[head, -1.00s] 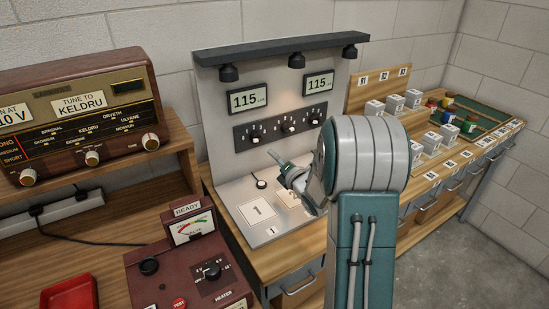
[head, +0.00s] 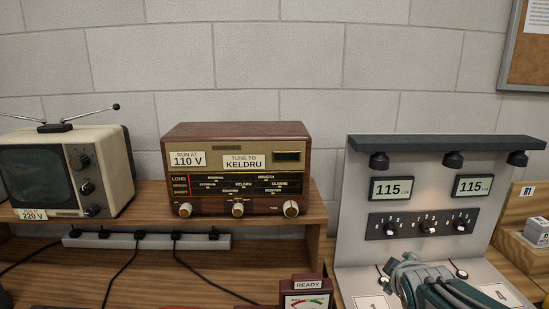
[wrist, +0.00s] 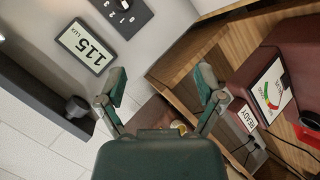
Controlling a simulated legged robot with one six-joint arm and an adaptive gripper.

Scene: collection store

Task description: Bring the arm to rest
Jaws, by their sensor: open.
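My arm (head: 440,288) shows at the bottom right of the head view, low in front of the grey lamp-test stand (head: 355,215). Its grey and green links look folded, and the lower part is cut off by the picture edge. I cannot make out the fingers there. In the wrist view my gripper (wrist: 161,85) has its two green fingers spread wide apart. Nothing is between them.
The stand has two "115" displays (head: 392,188) (head: 473,186) and a dial panel (head: 424,224). A brown radio (head: 238,140) and a cream television (head: 110,165) stand on a wooden shelf (head: 275,213). A dark red "READY" tester (wrist: 280,45) is near the gripper.

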